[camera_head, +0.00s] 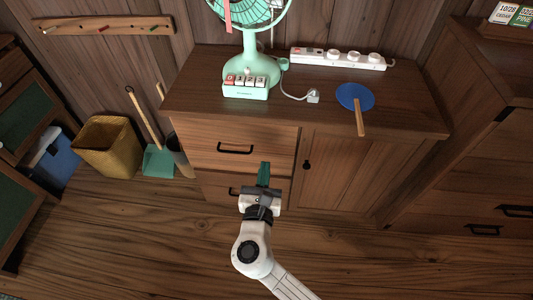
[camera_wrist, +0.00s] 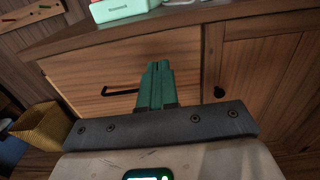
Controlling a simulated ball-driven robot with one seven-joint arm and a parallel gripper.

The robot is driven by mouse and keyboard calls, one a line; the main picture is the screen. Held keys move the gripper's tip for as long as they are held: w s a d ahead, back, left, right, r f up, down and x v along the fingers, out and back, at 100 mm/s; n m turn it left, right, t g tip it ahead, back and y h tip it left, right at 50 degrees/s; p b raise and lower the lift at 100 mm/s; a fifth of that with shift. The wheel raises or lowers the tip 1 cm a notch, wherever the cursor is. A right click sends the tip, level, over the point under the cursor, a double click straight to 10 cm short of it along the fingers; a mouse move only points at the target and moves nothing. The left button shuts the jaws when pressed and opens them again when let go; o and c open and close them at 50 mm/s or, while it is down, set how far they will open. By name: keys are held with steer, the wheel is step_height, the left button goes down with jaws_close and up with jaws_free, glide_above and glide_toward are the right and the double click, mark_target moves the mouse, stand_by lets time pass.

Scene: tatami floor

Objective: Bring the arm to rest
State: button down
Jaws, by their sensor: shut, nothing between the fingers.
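My white arm reaches up from the bottom of the head view. My gripper (camera_head: 264,166) has green fingers that are shut with nothing between them. It hangs in front of the wooden cabinet's (camera_head: 400,122) drawers, below the top's front edge. In the wrist view the shut green fingers (camera_wrist: 157,66) point at the drawer front, just right of a dark handle (camera_wrist: 120,91). The gripper appears apart from the cabinet, but the exact gap cannot be told.
On the cabinet top stand a mint fan (camera_head: 245,72), a white power strip (camera_head: 338,59), a loose plug (camera_head: 313,96) and a blue round fan (camera_head: 354,96) with a wooden handle. A wicker basket (camera_head: 107,146) and green dustpan (camera_head: 158,161) stand left. Floor (camera_head: 130,240) around my arm is clear.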

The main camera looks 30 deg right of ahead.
steer(key=shift+v, duration=2.3)
steer(key=s+d+f+m+g, duration=0.3)
steer(key=s+d+m+g, duration=0.45)
steer(key=d+m, duration=0.55)
steer(key=s+d+f+m+g+y, duration=0.1)
steer(key=s+f+m+g+y, duration=0.2)
steer(key=s+m, duration=0.3)
steer(key=s+f+m+g+y, duration=0.2)
steer(key=s+m+g+y, duration=0.15)
steer(key=s+m, duration=0.2)
steer(key=s+a+r+m+y+p, duration=0.1)
steer(key=s+a+m+y, duration=0.3)
steer(key=m, duration=0.1)
step_height(320, 180, up, 14)
steer(key=p, duration=1.3)
steer(key=shift+d+f, duration=0.25)
steer(key=shift+w, duration=0.1)
